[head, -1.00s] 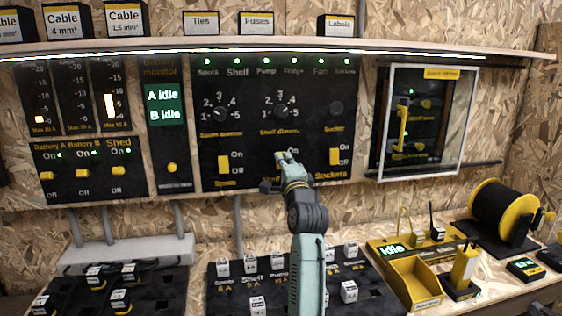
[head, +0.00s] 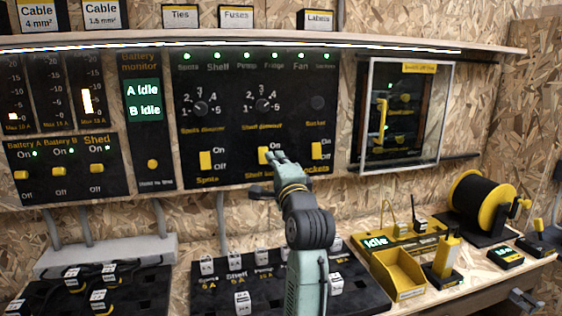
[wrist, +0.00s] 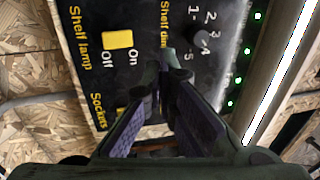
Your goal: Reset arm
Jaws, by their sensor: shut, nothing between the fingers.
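My gripper (head: 276,156) is shut and empty, held in front of the switch panel (head: 232,112). In the wrist view its two fingers meet at their tips (wrist: 165,62), with the panel behind them. The yellow shelf lamp switch (head: 263,155) shows just left of the fingertips in the head view, partly covered. The shelf dimmer knob (wrist: 200,40) is to the right of the fingertips there. Whether the fingers touch the panel cannot be told.
A framed clear cover (head: 447,110) stands out from the wall at right. Below are a yellow bin (head: 400,276), a cable reel (head: 482,205) and a black board (head: 215,300) with several labelled plugs. A lit shelf edge (head: 260,44) runs above the panel.

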